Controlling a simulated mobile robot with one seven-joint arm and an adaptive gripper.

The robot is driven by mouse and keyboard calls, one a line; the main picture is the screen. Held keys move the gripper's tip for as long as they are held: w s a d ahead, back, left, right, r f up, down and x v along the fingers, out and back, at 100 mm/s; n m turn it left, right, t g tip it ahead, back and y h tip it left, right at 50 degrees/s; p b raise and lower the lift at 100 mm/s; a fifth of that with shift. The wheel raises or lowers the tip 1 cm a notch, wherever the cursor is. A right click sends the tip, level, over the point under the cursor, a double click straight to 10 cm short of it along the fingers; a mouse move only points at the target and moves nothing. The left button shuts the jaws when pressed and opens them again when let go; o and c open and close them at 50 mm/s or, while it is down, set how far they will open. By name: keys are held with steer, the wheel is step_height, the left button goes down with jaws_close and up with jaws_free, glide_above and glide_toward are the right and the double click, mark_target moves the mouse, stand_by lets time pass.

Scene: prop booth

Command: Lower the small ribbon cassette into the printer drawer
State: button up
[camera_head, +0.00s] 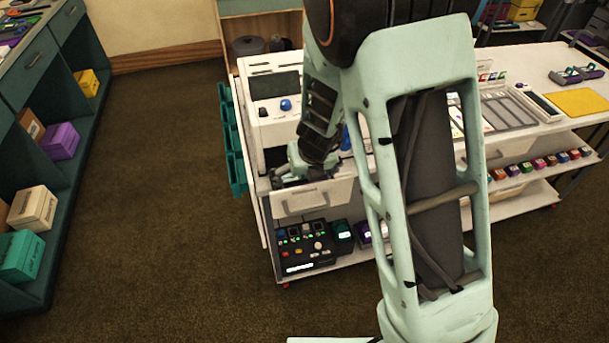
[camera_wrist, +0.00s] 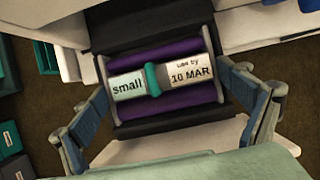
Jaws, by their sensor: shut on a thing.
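The small ribbon cassette (camera_wrist: 168,104) shows in the wrist view with purple rolls, a teal band and labels reading "small" and "use by 10 MAR". My gripper (camera_wrist: 166,86) has a finger on either side of it and is shut on it. Black surfaces of the printer drawer (camera_wrist: 125,30) show behind and around the cassette.
A black control box (camera_head: 304,250) with lit buttons sits on the shelf below the drawer. Teal bins (camera_head: 233,140) hang on the bench's left side. A teal shelf unit (camera_head: 45,150) with boxes stands at far left. The floor between is clear.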

stand_by(0.3)
steer(key=o, duration=1)
steer(key=shift+f, duration=0.1)
steer(key=v, duration=1.2)
stand_by(0.3)
